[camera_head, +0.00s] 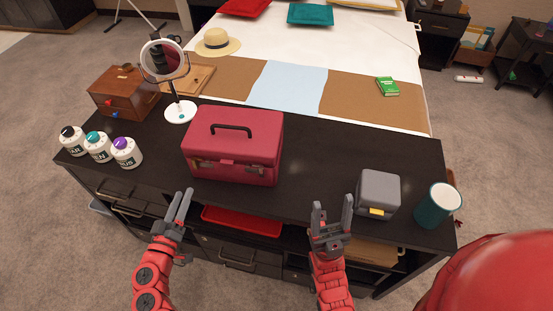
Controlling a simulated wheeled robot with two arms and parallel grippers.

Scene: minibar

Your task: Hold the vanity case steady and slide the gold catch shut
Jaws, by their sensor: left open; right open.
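A red case (235,138) with a black top handle stands upright on the dark cabinet top, its lid looking closed. Which of the two is the vanity case is not certain. My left gripper (183,192) is open and empty, in front of the red case's left corner. My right gripper (332,205) is open and empty, left of the grey box. Neither appears to touch anything.
A teal mug (438,205) stands right of the grey box. Several white bottles (98,147), a wooden box (124,94) and a round mirror (165,62) stand at the left. A red tray (242,221) sits below the top. The cabinet top between the red case and grey box is clear.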

